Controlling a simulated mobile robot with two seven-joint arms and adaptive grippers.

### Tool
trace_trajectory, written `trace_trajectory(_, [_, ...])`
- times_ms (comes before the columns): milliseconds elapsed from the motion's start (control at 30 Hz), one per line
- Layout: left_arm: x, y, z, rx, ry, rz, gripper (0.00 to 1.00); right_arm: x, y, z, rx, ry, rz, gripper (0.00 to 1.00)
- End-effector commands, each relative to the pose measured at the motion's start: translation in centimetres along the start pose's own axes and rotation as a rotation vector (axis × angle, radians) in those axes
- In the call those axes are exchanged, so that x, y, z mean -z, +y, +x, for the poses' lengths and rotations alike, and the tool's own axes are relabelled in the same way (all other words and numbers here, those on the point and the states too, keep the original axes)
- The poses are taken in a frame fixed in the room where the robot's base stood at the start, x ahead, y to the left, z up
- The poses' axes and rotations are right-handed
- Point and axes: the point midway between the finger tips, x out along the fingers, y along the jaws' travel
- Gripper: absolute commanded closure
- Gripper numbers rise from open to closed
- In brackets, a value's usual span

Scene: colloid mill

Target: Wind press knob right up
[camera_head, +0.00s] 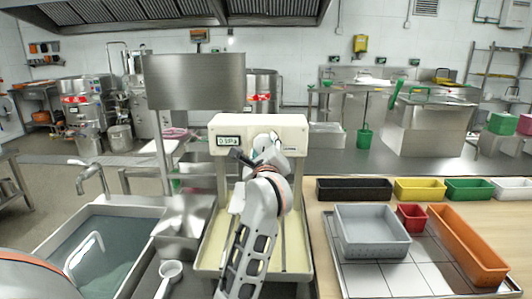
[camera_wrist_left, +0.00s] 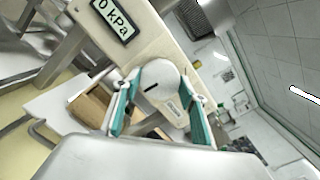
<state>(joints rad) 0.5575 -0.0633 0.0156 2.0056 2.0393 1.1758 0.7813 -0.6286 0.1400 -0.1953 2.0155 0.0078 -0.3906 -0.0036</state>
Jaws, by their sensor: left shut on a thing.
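The press is a cream crossbeam (camera_head: 225,130) on two posts above a shallow cream-lined tray (camera_head: 297,258). Its small display (camera_head: 228,141) reads 0 kPa in the left wrist view (camera_wrist_left: 115,19). In the head view my left gripper (camera_head: 262,152) is in front of the beam and hides most of the knob. My right gripper is not in view.
A water-filled sink (camera_head: 100,250) and a white ladle (camera_head: 170,269) are left of the press.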

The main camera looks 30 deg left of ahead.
Motion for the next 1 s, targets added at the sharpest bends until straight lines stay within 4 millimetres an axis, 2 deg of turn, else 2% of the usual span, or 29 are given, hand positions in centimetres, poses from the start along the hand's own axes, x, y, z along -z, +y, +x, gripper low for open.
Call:
trace_trajectory(33, [0.44, 0.28, 0.03, -0.005, 0.006, -0.021, 0.79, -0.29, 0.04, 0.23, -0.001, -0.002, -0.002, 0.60])
trace_trajectory(300, [0.25, 0.17, 0.04, -0.009, 0.008, -0.086, 0.79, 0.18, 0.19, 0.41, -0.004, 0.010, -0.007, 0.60])
trace_trajectory(767, [0.13, 0.09, 0.02, -0.008, 0.008, -0.097, 0.79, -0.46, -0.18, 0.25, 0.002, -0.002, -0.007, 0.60])
trace_trajectory(800, [0.13, 0.08, 0.02, -0.008, 0.007, -0.097, 0.47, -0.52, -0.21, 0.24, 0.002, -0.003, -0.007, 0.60])
trace_trajectory(833, [0.12, 0.08, 0.02, -0.008, 0.007, -0.097, 0.41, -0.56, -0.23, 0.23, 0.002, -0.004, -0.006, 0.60])
trace_trajectory(1000, [0.06, 0.04, 0.01, -0.007, 0.006, -0.096, 0.41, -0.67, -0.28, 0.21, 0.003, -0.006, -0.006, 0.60])
